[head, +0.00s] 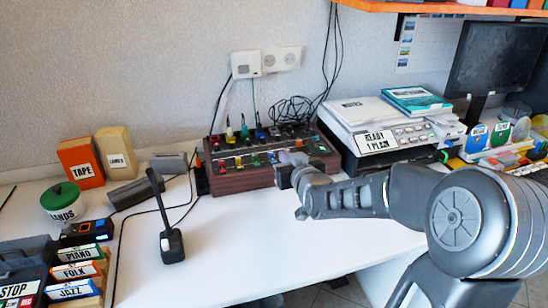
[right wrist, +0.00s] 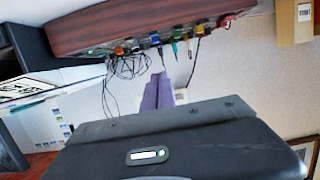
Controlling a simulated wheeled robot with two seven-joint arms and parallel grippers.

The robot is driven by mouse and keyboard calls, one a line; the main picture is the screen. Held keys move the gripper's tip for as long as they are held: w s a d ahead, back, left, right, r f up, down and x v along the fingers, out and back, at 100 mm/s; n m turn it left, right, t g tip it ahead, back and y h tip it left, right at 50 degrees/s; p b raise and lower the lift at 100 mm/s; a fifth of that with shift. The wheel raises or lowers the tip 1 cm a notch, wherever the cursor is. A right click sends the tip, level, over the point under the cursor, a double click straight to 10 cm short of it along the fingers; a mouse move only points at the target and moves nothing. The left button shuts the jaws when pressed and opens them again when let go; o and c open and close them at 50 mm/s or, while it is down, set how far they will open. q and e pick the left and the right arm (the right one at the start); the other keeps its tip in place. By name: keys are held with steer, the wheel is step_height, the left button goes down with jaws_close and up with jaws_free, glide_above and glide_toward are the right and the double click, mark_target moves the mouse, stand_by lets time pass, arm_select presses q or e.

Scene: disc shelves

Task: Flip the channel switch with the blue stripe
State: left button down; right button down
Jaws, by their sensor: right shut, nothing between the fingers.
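The channel switches sit on a brown wooden mixer box (head: 238,182) against the wall, with several coloured switches and plugs on its dark top. It also shows at the top of the right wrist view (right wrist: 135,25). My right gripper (head: 284,167) is shut and empty, at the front right part of the mixer. Its purplish fingers show in the right wrist view (right wrist: 158,95). I cannot tell whether they touch a switch. The gripper hides part of the mixer's front. My left gripper is out of view.
A microphone (head: 172,243) stands on the white desk (head: 220,255), with cables left of the mixer. Orange and tan boxes (head: 80,163) and a green-lidded tub (head: 62,203) are at left. A printer (head: 385,145) stands right. The desk's front middle is clear.

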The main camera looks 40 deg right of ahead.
steer(key=shift+w+f, duration=0.1)
glide_above(272, 155)
steer(key=f+v, duration=0.1)
steer(key=v, duration=0.2)
step_height(272, 155, down, 2)
steer(key=shift+f+p, duration=0.1)
steer(key=shift+p, duration=0.25)
steer(key=f, duration=0.2)
steer(key=shift+s+a+f, duration=0.1)
steer(key=shift+s+f, duration=0.1)
steer(key=shift+f, duration=0.75)
steer(key=shift+f+b, duration=0.35)
steer(key=shift+b, duration=0.55)
steer(key=shift+r, duration=0.15)
